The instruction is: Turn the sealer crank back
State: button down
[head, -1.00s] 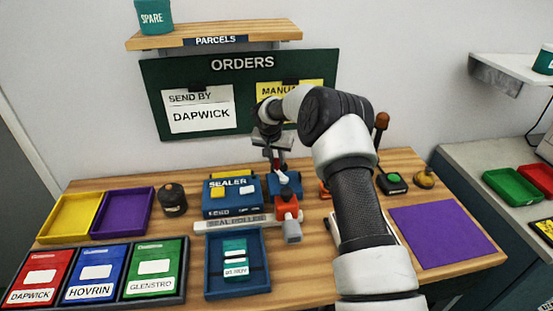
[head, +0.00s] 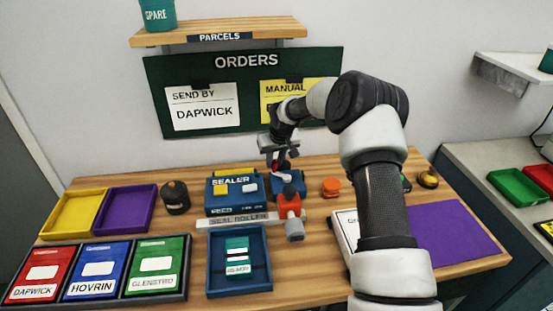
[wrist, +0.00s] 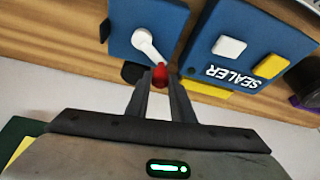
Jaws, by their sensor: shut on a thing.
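The blue sealer (head: 235,208) stands at mid-table; its labelled face shows in the wrist view (wrist: 241,50). A smaller blue block (head: 287,187) beside it carries the crank. In the wrist view the crank is a white lever (wrist: 147,42) ending in a red knob (wrist: 160,74). My gripper (wrist: 160,88) is shut on the red knob, its fingertips on either side. In the head view my gripper (head: 279,160) is over the back of the block, and the crank is mostly hidden there.
A seal roller bar (head: 241,220) and an orange part with a grey end (head: 290,209) lie in front. A blue tray (head: 213,262) holds a teal packet. The orders board (head: 240,92) is behind my arm.

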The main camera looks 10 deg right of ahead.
jog(key=n, duration=0.1)
jog(key=s+n+y, duration=0.1)
jog(key=n, duration=0.1)
jog(key=shift+s+a+n+g, duration=0.2)
jog(key=shift+n+g, duration=0.1)
jog(key=shift+s+n+g+y, duration=0.2)
jog(key=shift+s+n+y, duration=0.15)
jog(key=shift+n, duration=0.55)
jog(key=shift+s+n+g+y, duration=0.2)
jog(key=shift+s+n+y, duration=0.15)
jog(key=shift+n, duration=0.55)
jog(key=shift+s, duration=0.1)
jog(key=c, duration=1.5)
grip_release()
jog(key=shift+c, duration=0.2)
jog(key=v, duration=1.7)
jog(key=shift+r, duration=0.2)
